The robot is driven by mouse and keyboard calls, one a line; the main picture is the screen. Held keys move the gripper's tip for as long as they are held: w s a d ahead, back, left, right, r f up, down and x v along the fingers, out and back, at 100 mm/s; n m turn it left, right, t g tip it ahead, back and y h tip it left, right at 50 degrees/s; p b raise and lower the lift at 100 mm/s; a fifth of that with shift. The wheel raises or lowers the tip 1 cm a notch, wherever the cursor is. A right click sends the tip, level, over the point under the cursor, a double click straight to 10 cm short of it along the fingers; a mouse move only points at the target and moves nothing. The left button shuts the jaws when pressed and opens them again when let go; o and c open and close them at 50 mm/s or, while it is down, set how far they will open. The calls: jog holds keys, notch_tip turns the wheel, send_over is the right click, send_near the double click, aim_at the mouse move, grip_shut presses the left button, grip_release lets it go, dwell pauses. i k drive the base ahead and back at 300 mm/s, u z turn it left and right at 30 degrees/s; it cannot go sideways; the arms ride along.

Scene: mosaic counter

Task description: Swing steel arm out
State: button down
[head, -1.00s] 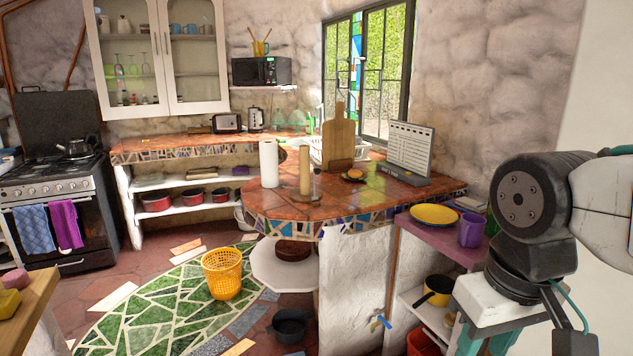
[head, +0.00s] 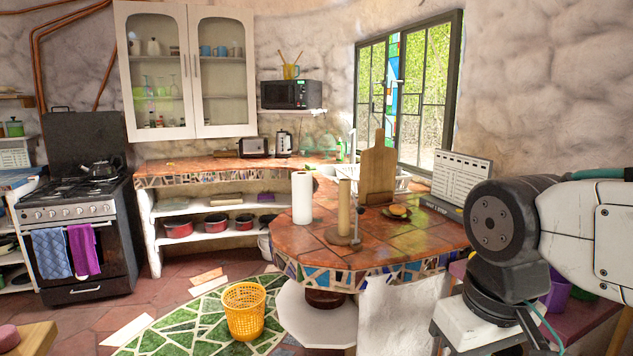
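On the tiled counter (head: 390,243) stands an upright wooden post (head: 344,208) on a round base. A white paper roll (head: 302,198) stands upright to the left of the post. My arm's links fill the right side of the head view. My gripper is outside the picture.
A cutting board (head: 378,175), a burger-like item (head: 398,211) and a grey board with a printed sheet (head: 459,180) stand behind and right of the post. A white round seat (head: 316,316) and yellow basket (head: 244,311) are below. The counter's front is bare.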

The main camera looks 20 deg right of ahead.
aim_at(360, 211)
jog(key=z, duration=0.1)
jog(key=i, duration=1.6)
jog(key=z, duration=0.25)
